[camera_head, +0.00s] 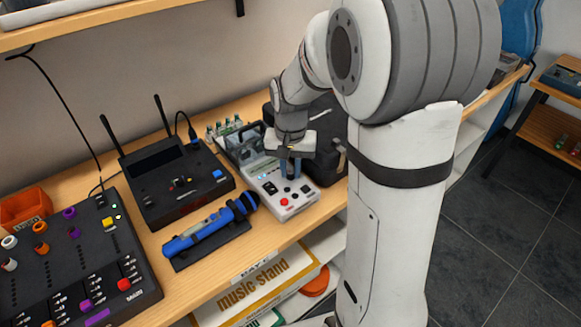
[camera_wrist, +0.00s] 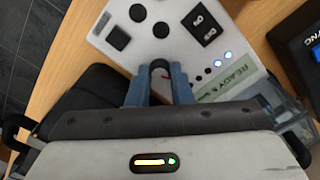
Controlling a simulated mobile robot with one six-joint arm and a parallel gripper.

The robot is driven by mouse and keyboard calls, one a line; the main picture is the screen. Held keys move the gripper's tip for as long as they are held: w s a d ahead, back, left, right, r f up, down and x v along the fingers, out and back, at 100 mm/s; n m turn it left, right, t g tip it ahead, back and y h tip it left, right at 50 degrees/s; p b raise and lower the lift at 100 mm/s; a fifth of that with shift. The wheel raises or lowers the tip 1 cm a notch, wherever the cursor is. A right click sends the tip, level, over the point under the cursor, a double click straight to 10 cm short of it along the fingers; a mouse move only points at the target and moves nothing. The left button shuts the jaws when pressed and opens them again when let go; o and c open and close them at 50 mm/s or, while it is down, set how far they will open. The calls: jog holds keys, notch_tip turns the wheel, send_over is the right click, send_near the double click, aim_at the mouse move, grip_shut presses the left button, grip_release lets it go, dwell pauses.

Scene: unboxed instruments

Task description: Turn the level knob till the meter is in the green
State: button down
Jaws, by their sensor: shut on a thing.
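A pale grey instrument (camera_head: 297,203) stands on the wooden bench, with its panel also in the wrist view (camera_wrist: 180,47). My gripper (camera_head: 290,168) reaches down onto this panel from above. In the wrist view its blue fingers (camera_wrist: 159,84) are shut on a small dark knob (camera_wrist: 158,66), mostly hidden between them. I cannot tell whether it is the level knob. Around it are dark round buttons, a black rocker switch (camera_wrist: 203,25), two lit bluish lamps (camera_wrist: 222,60) and a green "READY" label (camera_wrist: 226,85). No meter reading is legible.
A black case (camera_head: 330,165) stands close to the right of my gripper. A blue microphone (camera_head: 208,231) lies on a dark stand left of the instrument. A black receiver (camera_head: 177,185) with antennas and a mixer (camera_head: 75,255) are further left.

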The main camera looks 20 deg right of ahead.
aim_at(290, 172)
jog(key=c, duration=1.3)
grip_release()
notch_tip(290, 172, up, 8)
jog(key=shift+f, duration=0.1)
jog(key=s+n+t, duration=0.2)
jog(key=s+n, duration=0.2)
jog(key=s, duration=1.3)
jog(key=shift+s+t, duration=0.15)
jog(key=shift+t, duration=0.15)
